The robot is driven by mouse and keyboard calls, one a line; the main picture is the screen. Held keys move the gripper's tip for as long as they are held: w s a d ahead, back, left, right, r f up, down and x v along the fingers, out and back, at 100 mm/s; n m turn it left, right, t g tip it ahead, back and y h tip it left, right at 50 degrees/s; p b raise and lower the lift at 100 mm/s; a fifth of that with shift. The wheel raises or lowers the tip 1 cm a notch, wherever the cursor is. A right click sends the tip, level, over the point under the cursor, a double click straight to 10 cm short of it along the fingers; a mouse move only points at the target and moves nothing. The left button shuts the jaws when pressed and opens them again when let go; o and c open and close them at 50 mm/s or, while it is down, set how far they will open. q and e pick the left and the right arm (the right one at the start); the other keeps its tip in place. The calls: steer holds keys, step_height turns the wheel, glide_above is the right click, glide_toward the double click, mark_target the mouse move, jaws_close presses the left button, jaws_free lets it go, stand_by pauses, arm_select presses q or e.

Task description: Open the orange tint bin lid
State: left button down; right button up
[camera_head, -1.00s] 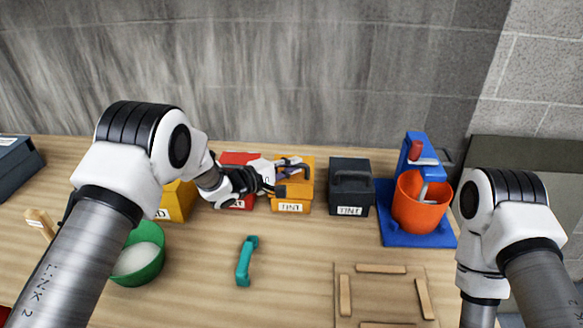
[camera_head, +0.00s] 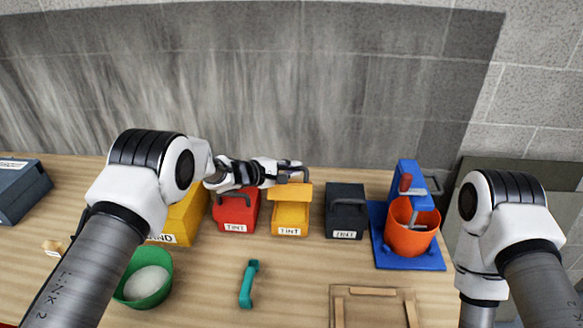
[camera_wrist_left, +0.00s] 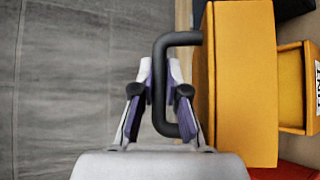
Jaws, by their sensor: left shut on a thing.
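The orange tint bin (camera_head: 290,222) stands in the row of bins on the table, its label facing front. Its lid (camera_head: 291,191) is swung up, and part of the bin's inside shows below it. In the left wrist view the lid (camera_wrist_left: 240,90) is a broad orange panel, with the bin (camera_wrist_left: 291,85) beyond it at the right. My left gripper (camera_head: 293,173) is shut on the lid's dark handle (camera_wrist_left: 180,38); its fingers (camera_wrist_left: 160,82) lie on both sides of the handle bar. My right arm shows at the right, but its gripper is out of view.
A red tint bin (camera_head: 236,215) stands close on the left and a dark tint bin (camera_head: 345,215) on the right. A yellow bin (camera_head: 180,222), a green bowl (camera_head: 160,290), a teal handle (camera_head: 249,285) and a blue stand (camera_head: 420,258) with an orange pot (camera_head: 411,238) are nearby.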

arm_select(q)
steer(key=c, duration=1.2)
jaws_free()
steer(key=shift+f, duration=0.1)
steer(key=v, duration=1.2)
